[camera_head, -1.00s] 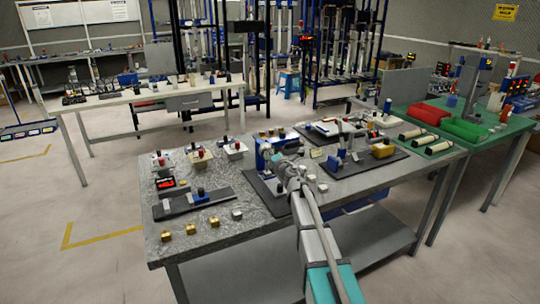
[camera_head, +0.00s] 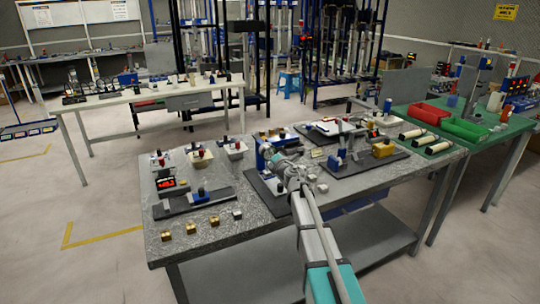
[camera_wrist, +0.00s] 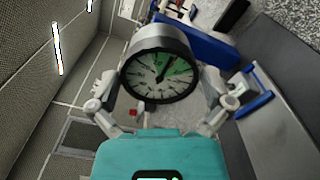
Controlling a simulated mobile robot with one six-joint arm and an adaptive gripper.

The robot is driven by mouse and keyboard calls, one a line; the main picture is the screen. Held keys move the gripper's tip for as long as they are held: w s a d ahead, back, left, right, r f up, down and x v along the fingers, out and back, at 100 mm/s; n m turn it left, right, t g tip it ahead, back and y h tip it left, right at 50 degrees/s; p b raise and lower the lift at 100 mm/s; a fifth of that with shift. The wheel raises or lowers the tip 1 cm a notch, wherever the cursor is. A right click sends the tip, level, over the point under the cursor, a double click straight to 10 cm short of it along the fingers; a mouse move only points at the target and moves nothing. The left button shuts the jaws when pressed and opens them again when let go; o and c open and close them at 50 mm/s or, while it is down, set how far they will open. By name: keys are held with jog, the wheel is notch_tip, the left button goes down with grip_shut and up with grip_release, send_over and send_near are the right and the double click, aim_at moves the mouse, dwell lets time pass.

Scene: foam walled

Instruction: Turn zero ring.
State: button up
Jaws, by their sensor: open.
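A round dial gauge (camera_wrist: 158,79) with a white face, a green sector and a dark needle fills the upper middle of the wrist view. My gripper (camera_wrist: 160,88) is open, with one finger on each side of the ring. Whether the fingers touch it cannot be told. In the head view my gripper (camera_head: 287,161) is over the bench beside a blue stand (camera_head: 263,155); the gauge is largely hidden there.
The grey bench (camera_head: 258,213) holds a slide fixture (camera_head: 196,202), a red-lit display (camera_head: 166,183), brass blocks (camera_head: 191,229) and a gold block (camera_head: 383,149). Red (camera_head: 427,114) and green bins (camera_head: 463,130) stand on the green table at right.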

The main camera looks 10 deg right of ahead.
jog(key=shift+s, duration=0.1)
jog(key=v, duration=1.2)
jog(key=shift+r, duration=0.1)
jog(key=s+d+f+m+g+h+p, duration=0.1)
jog(key=s+d+m+g+h+p, duration=0.35)
jog(key=m, duration=0.55)
jog(key=s+d+f+m+g+h+p, duration=0.1)
jog(key=s+d+m+h, duration=0.2)
jog(key=d+m+h, duration=0.55)
jog(key=s+a+f+m+g+y+p, duration=0.2)
jog(key=s+a+g, duration=0.4)
jog(key=s, duration=0.4)
jog(key=s+a+f+m+g+y+p, duration=0.2)
jog(key=s+a+f+m+g+y, duration=0.2)
jog(key=s, duration=0.6)
jog(key=a+m+g+y, duration=0.1)
jog(key=a+m, duration=0.1)
jog(key=shift+a+f+g+p, duration=0.15)
jog(key=shift+a+g+p, duration=0.2)
jog(key=shift+a+p, duration=0.05)
